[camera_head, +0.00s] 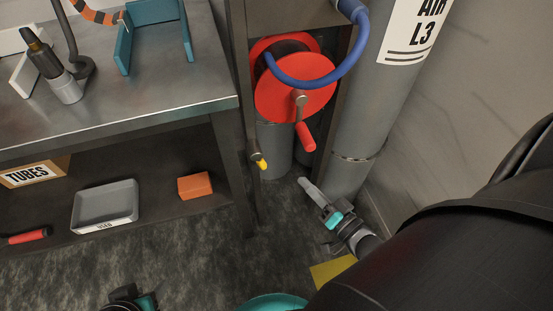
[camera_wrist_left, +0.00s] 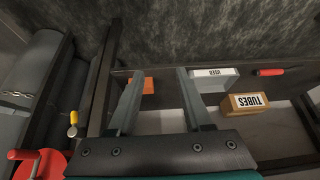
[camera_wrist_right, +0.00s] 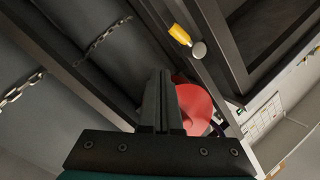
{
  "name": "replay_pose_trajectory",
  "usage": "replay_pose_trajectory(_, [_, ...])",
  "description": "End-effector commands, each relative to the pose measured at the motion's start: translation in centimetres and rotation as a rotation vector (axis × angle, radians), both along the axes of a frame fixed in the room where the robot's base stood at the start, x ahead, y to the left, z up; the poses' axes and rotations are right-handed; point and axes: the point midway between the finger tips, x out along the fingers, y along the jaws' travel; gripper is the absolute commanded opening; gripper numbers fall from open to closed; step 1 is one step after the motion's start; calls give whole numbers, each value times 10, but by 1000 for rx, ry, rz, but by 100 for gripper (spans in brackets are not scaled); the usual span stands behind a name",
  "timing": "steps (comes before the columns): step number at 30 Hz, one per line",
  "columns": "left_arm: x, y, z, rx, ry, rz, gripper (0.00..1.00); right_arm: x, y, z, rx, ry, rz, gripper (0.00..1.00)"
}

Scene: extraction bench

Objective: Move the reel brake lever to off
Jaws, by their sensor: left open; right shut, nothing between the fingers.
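The reel brake lever (camera_head: 261,163) is a small lever with a yellow tip on the dark post left of the red hose reel (camera_head: 290,100). In the head view its tip points down and slightly right. The lever also shows in the right wrist view (camera_wrist_right: 180,35), beside a grey round knob, and in the left wrist view (camera_wrist_left: 72,131). My right gripper (camera_head: 304,184) is shut and empty, below and right of the lever, apart from it. My left gripper (camera_wrist_left: 160,76) is open and empty; only part of it shows at the head view's bottom edge.
A red crank handle (camera_head: 306,137) sticks out from the reel near the lever. A grey duct (camera_head: 372,100) stands right of the reel. The bench (camera_head: 120,115) is at left, with a grey tray (camera_head: 88,222), an orange block (camera_head: 195,185) and a TUBES box (camera_head: 35,171) underneath.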

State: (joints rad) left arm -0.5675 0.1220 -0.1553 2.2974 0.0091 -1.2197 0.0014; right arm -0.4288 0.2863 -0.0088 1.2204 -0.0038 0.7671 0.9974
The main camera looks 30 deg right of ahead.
Motion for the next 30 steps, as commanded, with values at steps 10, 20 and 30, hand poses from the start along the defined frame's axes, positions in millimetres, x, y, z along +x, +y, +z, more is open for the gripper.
replay_pose_trajectory(10, [-13, 12, -7, 38, 112, 21, 50, 1, -21, 20, 494, 145, 26, 0])
replay_pose_trajectory(20, [-15, 14, -2, 43, 118, 25, 50, 12, -22, 20, 585, 169, 25, 0])
replay_pose_trajectory(30, [-15, 12, 27, 29, 54, 20, 50, 56, -13, 14, 582, 167, 27, 0])
